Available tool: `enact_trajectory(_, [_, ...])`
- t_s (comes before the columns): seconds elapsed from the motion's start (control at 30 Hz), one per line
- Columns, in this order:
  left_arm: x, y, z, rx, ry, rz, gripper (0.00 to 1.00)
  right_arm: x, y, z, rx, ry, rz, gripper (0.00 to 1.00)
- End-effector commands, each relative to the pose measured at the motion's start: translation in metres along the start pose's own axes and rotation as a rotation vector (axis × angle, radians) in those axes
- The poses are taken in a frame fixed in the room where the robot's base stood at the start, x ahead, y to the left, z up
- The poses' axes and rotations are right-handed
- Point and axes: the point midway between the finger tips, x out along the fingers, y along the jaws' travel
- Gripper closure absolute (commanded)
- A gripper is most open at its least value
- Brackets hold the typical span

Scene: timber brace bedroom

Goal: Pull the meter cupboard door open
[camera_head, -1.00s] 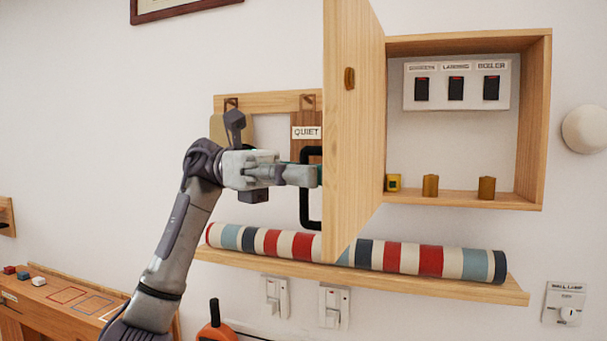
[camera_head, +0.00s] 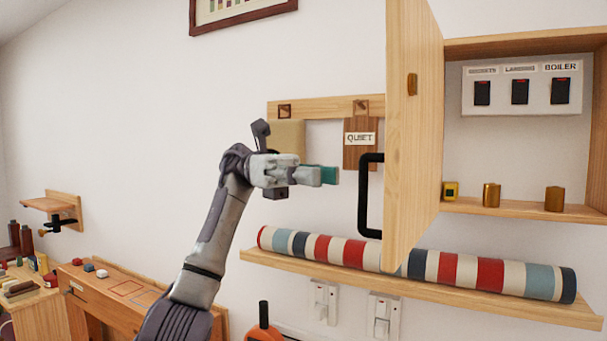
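The meter cupboard door (camera_head: 418,130) is a pale wooden panel standing wide open, swung out from the left side of the cupboard (camera_head: 525,209). Its black bar handle (camera_head: 366,195) is on the door's left-hand face, partly hidden by the door's edge. My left gripper (camera_head: 322,176) is left of the handle, with a clear gap between its tips and the bar. A teal inner pad shows beyond the near finger, so the fingers look apart, and nothing is held. My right gripper is out of view.
Inside the cupboard are a switch panel (camera_head: 522,88) and three small brass-coloured pieces. A striped roll (camera_head: 345,252) lies on the shelf (camera_head: 310,273) below the door. A "QUIET" tag (camera_head: 360,139) hangs on a peg rail (camera_head: 325,108) behind the gripper.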

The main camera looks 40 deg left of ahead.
Motion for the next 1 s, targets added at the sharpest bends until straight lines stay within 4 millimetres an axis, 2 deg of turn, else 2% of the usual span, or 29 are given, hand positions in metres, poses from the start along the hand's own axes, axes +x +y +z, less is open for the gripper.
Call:
enact_trajectory(0.1, [-0.019, 0.0, 0.001, 0.0, -0.002, 0.002, 0.78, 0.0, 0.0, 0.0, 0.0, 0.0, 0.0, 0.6])
enact_trajectory(0.3, [-0.033, 0.0, 0.0, 0.0, 0.0, 0.001, 0.78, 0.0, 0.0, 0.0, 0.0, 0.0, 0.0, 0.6])
enact_trajectory(1.0, [-0.034, 0.0, 0.0, 0.001, 0.0, 0.0, 0.78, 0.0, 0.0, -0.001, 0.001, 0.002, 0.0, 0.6])
